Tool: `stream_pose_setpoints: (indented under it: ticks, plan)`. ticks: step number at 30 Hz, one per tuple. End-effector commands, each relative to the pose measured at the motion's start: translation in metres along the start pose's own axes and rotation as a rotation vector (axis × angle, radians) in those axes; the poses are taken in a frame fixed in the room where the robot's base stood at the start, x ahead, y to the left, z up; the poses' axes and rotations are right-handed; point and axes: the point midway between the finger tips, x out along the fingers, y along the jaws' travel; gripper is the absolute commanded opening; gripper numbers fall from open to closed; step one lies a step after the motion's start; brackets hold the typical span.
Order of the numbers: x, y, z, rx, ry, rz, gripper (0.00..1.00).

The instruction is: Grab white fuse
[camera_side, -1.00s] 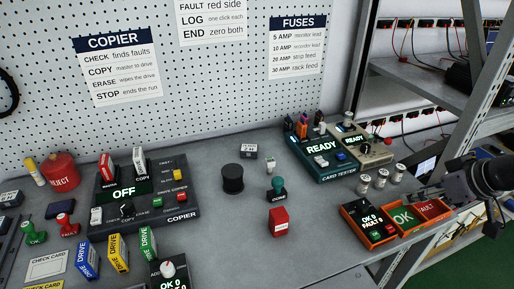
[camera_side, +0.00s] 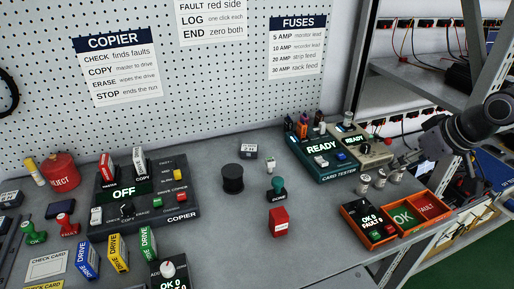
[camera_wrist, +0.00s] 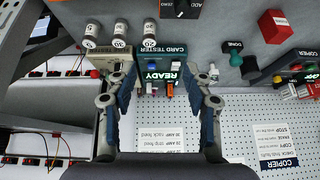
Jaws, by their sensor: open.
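Three pale cylinders with silver caps stand in a row, right of the card tester in the side view: one (camera_side: 364,183), a middle one (camera_side: 380,178) and one nearest my arm (camera_side: 397,172). They look like fuses; the wrist view shows number labels on them (camera_wrist: 120,38). Which one is meant by the white fuse, I cannot tell. A smaller white-topped piece (camera_side: 270,166) stands alone on the bench; it also shows in the wrist view (camera_wrist: 213,70). My gripper (camera_wrist: 160,62) is open and empty, its fingers framing the card tester. In the side view my gripper (camera_side: 398,163) is beyond the cylinders.
The card tester (camera_side: 333,170) reads READY, with small upright pieces at its back. A beige device (camera_side: 375,154) stands beside it. Orange OK and FAULT trays (camera_side: 423,222) lie in front. A metal rack post (camera_side: 470,70) rises at the right.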

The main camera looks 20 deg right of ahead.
Motion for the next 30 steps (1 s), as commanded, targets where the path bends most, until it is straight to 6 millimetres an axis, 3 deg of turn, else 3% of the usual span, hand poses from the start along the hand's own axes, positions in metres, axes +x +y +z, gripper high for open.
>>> stream_pose_setpoints:
  ticks: [3, 8, 15, 24, 30]
  plan:
    - [0.002, -0.014, -0.038, 0.005, -0.042, -0.008, 0.51]
    - [0.012, -0.034, -0.081, 0.014, -0.097, -0.012, 0.51]
    - [0.041, -0.069, -0.136, 0.027, -0.18, -0.009, 0.51]
    - [0.096, -0.122, -0.182, 0.041, -0.279, 0.008, 0.51]
    - [0.139, -0.157, -0.196, 0.048, -0.34, 0.027, 0.51]
